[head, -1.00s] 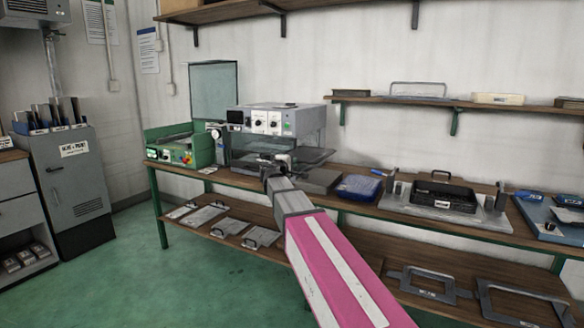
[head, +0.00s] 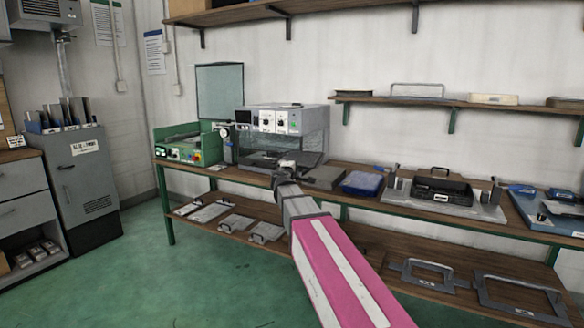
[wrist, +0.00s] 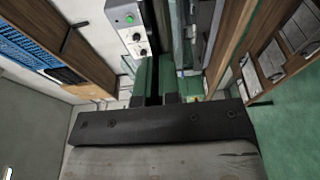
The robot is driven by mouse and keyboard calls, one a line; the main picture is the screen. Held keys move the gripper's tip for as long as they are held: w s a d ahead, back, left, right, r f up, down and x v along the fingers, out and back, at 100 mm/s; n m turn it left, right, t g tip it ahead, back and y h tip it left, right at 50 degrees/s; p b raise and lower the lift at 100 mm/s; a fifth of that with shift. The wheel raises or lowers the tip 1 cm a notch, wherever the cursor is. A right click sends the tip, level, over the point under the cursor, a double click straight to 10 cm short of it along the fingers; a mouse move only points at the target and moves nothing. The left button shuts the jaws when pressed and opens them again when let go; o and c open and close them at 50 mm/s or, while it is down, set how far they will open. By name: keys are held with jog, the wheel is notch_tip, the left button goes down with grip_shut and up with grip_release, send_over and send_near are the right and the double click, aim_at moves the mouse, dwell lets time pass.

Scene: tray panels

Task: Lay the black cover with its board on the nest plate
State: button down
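The black cover (head: 440,189), a shallow frame with a handle on its back side and a white label in front, sits on a grey plate (head: 413,204) with upright posts on the bench at right. The plate could be the nest plate, but I cannot tell. Any board in the cover is too small to make out. My gripper (head: 282,166) is in front of the grey-white machine, left of the cover and well apart from it. In the wrist view its two short dark fingers (wrist: 155,99) stand apart with nothing seen between them.
The machine (head: 278,130) with knobs and a clear guard stands behind my gripper. A green unit (head: 185,148) is left of it, a blue tray (head: 361,183) right. The lower shelf holds flat plates and grey frames (head: 430,275). Green floor at left is free.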

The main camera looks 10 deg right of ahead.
jog(key=s+d+r+n+t+y, duration=0.1)
jog(key=s+r+n+y, duration=0.2)
jog(key=r+y, duration=0.3)
jog(key=shift+s+d+n+y, duration=0.3)
jog(key=shift+n+y, duration=0.2)
jog(key=shift+n, duration=0.3)
jog(key=shift+w+r, duration=0.1)
